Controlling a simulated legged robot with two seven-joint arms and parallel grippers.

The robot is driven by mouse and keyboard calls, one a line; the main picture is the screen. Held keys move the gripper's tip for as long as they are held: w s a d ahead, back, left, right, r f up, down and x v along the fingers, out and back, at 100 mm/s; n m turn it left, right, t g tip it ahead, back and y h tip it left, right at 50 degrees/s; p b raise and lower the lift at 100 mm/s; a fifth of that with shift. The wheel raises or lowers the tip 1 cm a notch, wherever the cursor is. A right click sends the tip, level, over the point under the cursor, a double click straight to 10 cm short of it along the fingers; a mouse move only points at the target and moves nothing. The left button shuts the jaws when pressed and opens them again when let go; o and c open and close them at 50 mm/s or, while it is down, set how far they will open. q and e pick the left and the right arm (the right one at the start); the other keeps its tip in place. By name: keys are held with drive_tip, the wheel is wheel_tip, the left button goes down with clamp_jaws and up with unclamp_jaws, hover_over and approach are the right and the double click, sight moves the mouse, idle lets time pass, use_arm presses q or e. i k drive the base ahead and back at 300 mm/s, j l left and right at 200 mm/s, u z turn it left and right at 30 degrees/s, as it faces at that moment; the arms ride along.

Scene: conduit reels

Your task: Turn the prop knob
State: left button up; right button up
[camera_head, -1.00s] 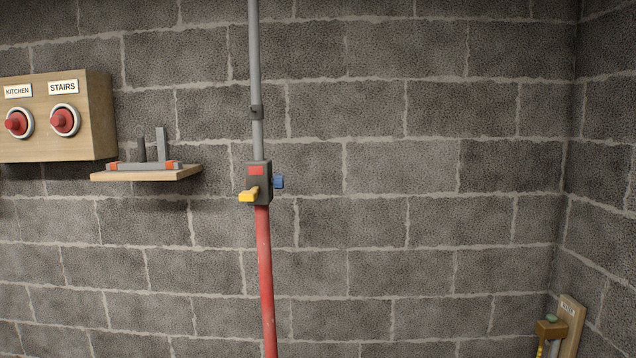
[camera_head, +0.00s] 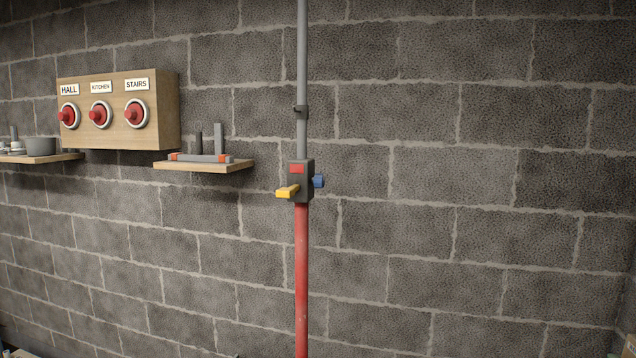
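An upright prop stands against the block wall, with a red lower tube (camera_head: 301,265) and a grey upper tube (camera_head: 302,60). A dark clamp block (camera_head: 303,168) with a red patch joins the two tubes. A blue knob (camera_head: 319,181) sticks out of the block's right side. A yellow lever (camera_head: 286,192) sticks out at its lower left. Which of these is the prop knob is not marked. Neither of my grippers shows in the view.
A wooden box (camera_head: 168,110) with red knobs labelled HALL, KITCHEN and STAIRS hangs left of the prop. A small shelf (camera_head: 205,167) below it holds a grey and orange tool. Another shelf (camera_head: 60,157) with a grey bowl (camera_head: 40,146) is at far left. The wall right of the prop is clear.

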sight(319, 180)
drive_tip(key=i+l+u, duration=0.35)
drive_tip(key=i+l, duration=0.15)
drive_tip(key=l, duration=0.2)
drive_tip(key=i+l+u, duration=0.15)
drive_tip(key=l, duration=0.25)
drive_tip(key=i, duration=0.1)
